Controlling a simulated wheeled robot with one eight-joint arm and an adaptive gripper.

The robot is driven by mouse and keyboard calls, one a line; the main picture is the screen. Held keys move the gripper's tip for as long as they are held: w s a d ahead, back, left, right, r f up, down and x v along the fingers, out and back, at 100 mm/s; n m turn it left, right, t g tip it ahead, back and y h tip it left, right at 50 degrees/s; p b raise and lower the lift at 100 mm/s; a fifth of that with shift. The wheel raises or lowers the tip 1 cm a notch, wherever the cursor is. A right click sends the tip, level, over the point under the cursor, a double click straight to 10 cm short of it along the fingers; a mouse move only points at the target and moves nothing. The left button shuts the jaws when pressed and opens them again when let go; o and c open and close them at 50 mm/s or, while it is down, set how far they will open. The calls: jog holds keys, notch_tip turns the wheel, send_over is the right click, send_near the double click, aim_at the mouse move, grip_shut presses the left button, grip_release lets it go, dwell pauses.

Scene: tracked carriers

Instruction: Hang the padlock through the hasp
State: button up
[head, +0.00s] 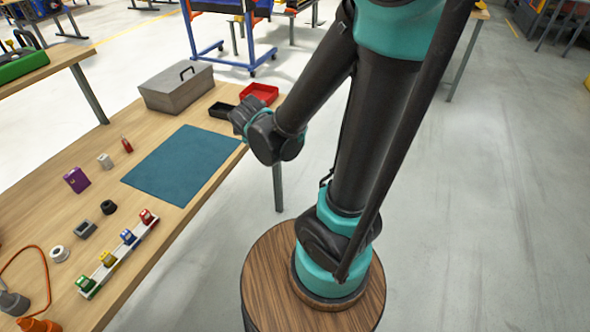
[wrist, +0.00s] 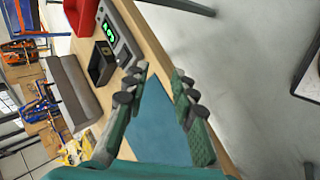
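A small red piece (head: 127,145) stands on the wooden table left of the blue mat; it looks like a padlock but is too small to be sure. A purple block (head: 76,180) stands farther left. A pale rail (head: 117,254) near the table's front edge carries several coloured block-like pieces in red, blue, yellow and green. I cannot tell which thing is the hasp. My gripper (head: 240,116) is above the mat's far right corner, partly hidden by my arm. In the wrist view my gripper (wrist: 158,100) has its fingers apart, with nothing between them.
The blue mat (head: 182,164) is bare. A grey toolbox (head: 176,88), a black tray (head: 221,110) and a red tray (head: 260,94) stand at the far end. A device with a green display (wrist: 110,30) shows in the wrist view. Small grey and black parts lie left of the mat.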

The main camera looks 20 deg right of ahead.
jog(key=s+d+f+m+g, duration=0.4)
jog(key=s+d+m, duration=0.5)
jog(key=s+m, duration=0.5)
jog(key=shift+s+d+m+y, duration=0.25)
jog(key=shift+d+m+y, duration=0.15)
jog(key=shift+m, duration=0.8)
jog(key=shift+f, duration=0.1)
